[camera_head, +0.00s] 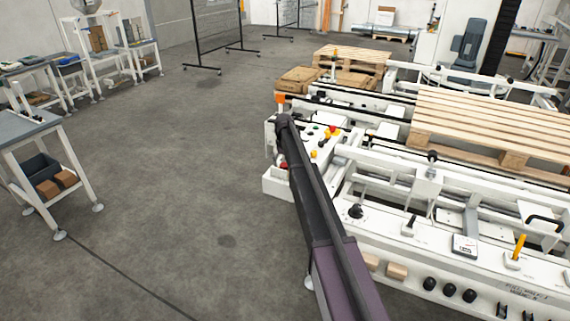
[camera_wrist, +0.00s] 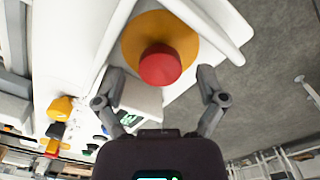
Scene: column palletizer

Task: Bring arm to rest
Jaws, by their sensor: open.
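My arm reaches from the bottom of the head view out to the control box of the white machine. In the wrist view my gripper (camera_wrist: 160,80) is open, its two dark fingers spread apart with nothing held. A red mushroom button (camera_wrist: 160,64) on a round orange-yellow base (camera_wrist: 181,36) lies just beyond the fingertips, between them in the picture. I cannot tell the exact gap between fingers and button. In the head view the gripper end is mostly hidden behind my arm, and a bit of red (camera_head: 284,165) shows beside it.
The white palletizer machine (camera_head: 470,225) fills the right side, with wooden pallets (camera_head: 490,118) on it. The control panel (camera_head: 325,140) carries several coloured buttons. A grey-topped workbench (camera_head: 30,127) stands at the left. The floor (camera_head: 170,170) between them is clear. Black mesh screens (camera_head: 215,30) stand behind.

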